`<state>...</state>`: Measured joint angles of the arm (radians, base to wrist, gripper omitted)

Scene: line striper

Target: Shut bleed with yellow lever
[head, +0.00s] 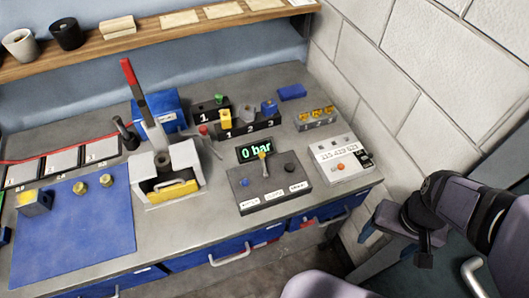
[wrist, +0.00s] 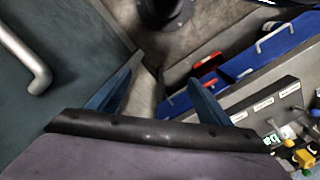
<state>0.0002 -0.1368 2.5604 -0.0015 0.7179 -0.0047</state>
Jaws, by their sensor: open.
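A dark grey control box (head: 268,187) stands on the bench below a display that reads "0 bar" in green. A small yellow-tipped lever (head: 263,155) stands up from the box, near the display. Yellow parts near the display also show in the lower right corner of the wrist view; I cannot tell which is the lever. My gripper (wrist: 166,67) is open and empty, its two blue fingers apart in the wrist view. It is off to the right of the bench, well away from the lever. My arm is at the right of the head view.
A grey box with a number readout (head: 340,160) stands right of the control box. A tall red-tipped lever (head: 133,82) on a white-and-yellow press stands at left. Black blocks with knobs (head: 238,125) sit behind the display. Blue drawers (head: 205,255) with handles line the front.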

